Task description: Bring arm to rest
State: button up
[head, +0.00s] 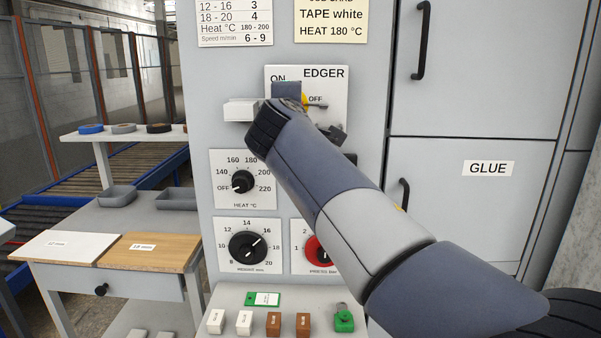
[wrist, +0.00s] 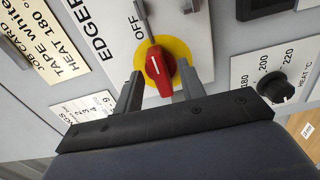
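My arm (head: 375,225) reaches from the lower right up to the EDGER switch panel (head: 335,85). My gripper (wrist: 160,82) is open, with one finger on each side of the knob in that view. Gaps show between the fingers and the knob. I cannot tell how far the fingertips are from the panel.
Below are a heat dial (head: 243,182), a black dial (head: 248,246) and a partly hidden red dial (head: 318,250). A GLUE cabinet (head: 450,180) stands right, a drawer table (head: 120,285) left.

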jog(key=shift+w+d+r, duration=0.1)
jog(key=shift+w+r, duration=0.05)
jog(key=shift+w, duration=0.7)
jog(key=shift+s+r+n+p, duration=0.1)
jog(key=shift+n+p, duration=1.55)
jog(key=shift+n, duration=0.35)
jog(key=shift+s+r+n+p, duration=0.1)
jog(key=shift+n+p, duration=1.55)
jog(key=shift+n, duration=0.35)
jog(key=shift+f, duration=0.1)
